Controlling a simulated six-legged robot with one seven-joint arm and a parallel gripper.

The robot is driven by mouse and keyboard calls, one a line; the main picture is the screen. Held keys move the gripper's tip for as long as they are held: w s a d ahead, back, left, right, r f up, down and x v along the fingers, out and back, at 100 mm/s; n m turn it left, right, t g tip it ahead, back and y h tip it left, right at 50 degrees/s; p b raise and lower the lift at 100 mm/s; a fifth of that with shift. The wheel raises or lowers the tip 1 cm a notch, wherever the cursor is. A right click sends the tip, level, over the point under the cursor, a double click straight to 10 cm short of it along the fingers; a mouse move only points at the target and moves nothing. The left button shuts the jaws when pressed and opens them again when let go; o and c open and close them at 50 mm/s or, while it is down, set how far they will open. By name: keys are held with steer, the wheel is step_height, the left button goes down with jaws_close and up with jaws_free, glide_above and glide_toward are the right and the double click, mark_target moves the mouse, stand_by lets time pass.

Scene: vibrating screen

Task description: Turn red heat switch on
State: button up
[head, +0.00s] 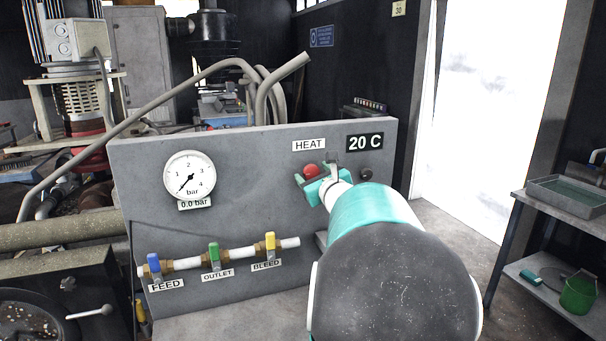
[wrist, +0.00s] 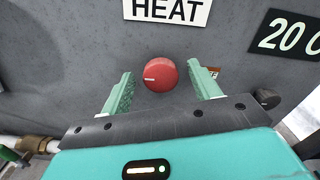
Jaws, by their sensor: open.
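The red heat switch (wrist: 160,74) is a round knob on the grey panel (head: 255,170), under the HEAT label (wrist: 170,10). A white mark on the knob points left in the wrist view. In the head view the red switch (head: 311,170) shows just beyond my fingers. My gripper (wrist: 160,90) is open, with one green finger to the left of the knob and one to the right. The fingers stand apart from the knob's sides. I cannot tell how far the fingertips are from the panel. My arm hides part of the panel in the head view.
A display (head: 365,141) reads 20 C. A gauge (head: 190,175) reads 0.0 bar. Blue (head: 154,263), green (head: 213,252) and yellow (head: 270,242) valve handles sit on a pipe below. A dark knob (wrist: 267,99) is right of my gripper. A shelf (head: 555,220) stands at right.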

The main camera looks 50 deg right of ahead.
steer(key=shift+w+d, duration=0.2)
steer(key=shift+w, duration=0.15)
steer(key=c, duration=1)
